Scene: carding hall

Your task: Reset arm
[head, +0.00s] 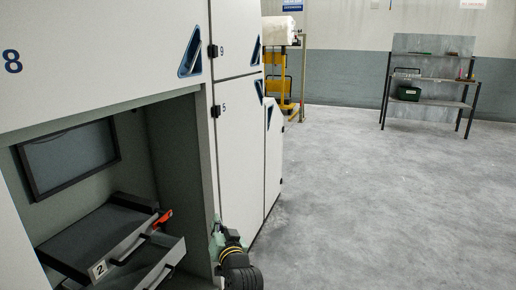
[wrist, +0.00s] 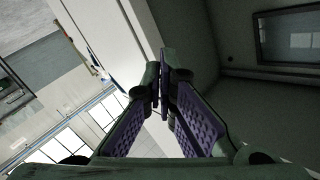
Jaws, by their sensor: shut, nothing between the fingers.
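My gripper (wrist: 162,88) shows in the wrist view with its two purple-padded fingers brought together and nothing between them. In the head view my arm's dark end shows at the bottom middle, and the green part of my gripper (head: 216,240) is beside the right edge of the open cabinet bay. The fingertips cannot be made out clearly there. The wrist view is tilted, with the white cabinet edge behind the fingers and the dark bay interior to the right.
The open bay holds a dark window panel (head: 68,157) and pulled-out drawers (head: 100,268), one labelled 2, with a red-orange piece (head: 162,219). Closed white doors (head: 238,150) stand to the right. A yellow trolley (head: 283,85) and a shelf rack (head: 432,80) stand farther back. The grey floor (head: 390,200) is clear.

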